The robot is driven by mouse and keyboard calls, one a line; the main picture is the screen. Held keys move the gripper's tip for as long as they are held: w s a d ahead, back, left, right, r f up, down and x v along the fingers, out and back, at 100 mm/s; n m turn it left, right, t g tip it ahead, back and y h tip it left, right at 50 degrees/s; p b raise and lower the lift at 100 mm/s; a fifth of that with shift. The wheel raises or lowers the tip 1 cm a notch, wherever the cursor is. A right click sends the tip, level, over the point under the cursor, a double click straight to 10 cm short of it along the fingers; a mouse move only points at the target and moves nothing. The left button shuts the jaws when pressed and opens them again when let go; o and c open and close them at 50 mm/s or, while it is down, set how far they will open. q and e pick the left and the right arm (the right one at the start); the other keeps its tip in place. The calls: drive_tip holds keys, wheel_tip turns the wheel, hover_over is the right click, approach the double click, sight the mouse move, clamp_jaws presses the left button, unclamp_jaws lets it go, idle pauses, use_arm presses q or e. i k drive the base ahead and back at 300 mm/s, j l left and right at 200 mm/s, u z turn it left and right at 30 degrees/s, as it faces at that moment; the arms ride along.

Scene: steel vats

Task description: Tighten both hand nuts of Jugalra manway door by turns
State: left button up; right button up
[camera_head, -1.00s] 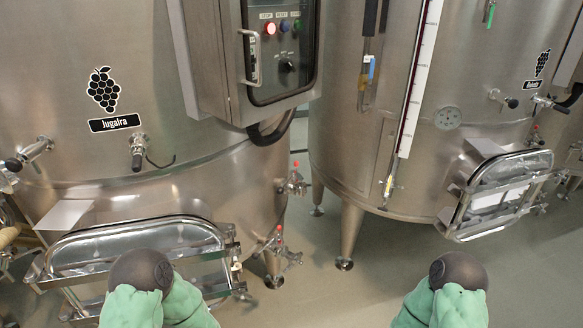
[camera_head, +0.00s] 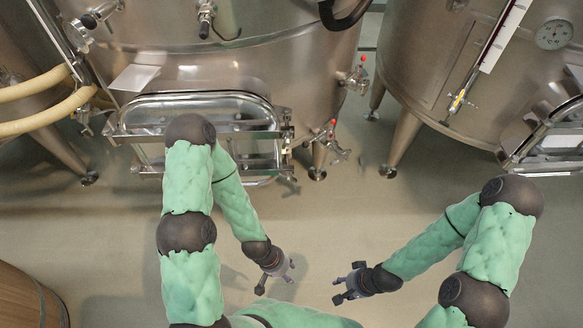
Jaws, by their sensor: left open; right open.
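The manway door (camera_head: 150,112) is a rounded steel frame low on the front of the left vat (camera_head: 255,65), partly hidden behind my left arm. Metal clamp hardware (camera_head: 286,132) shows at its right edge, and more stands at its left edge; I cannot clearly make out the two hand nuts. My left gripper (camera_head: 279,274) is open and empty over the floor, below and right of the door. My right gripper (camera_head: 345,288) is open and empty over the floor, further right and apart from the door.
Valves with red handles (camera_head: 355,78) stick out right of the door. A second vat (camera_head: 430,60) with its own door (camera_head: 545,140) stands at right. Beige hoses (camera_head: 45,115) run at left, and a wooden barrel (camera_head: 30,300) stands at lower left. The floor between is clear.

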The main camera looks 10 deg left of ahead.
sight(287, 174)
drive_tip(key=i+l+u, duration=0.1)
drive_tip(key=u, duration=0.35)
drive_tip(key=l+u, duration=0.2)
drive_tip(key=u, duration=0.25)
drive_tip(key=i+l+u, duration=0.1)
drive_tip(key=u, duration=0.35)
drive_tip(key=l+u, duration=0.3)
drive_tip(key=u, duration=0.15)
drive_tip(key=l+u, duration=0.1)
drive_tip(key=l, duration=0.35)
drive_tip(key=k+l+u, duration=0.1)
drive_tip(key=l, duration=0.35)
drive_tip(key=l+u, duration=0.1)
drive_tip(key=l, duration=0.3)
drive_tip(key=k+l+u, duration=0.15)
drive_tip(key=l, duration=0.3)
drive_tip(key=k+l+u, duration=0.1)
drive_tip(key=l, duration=0.35)
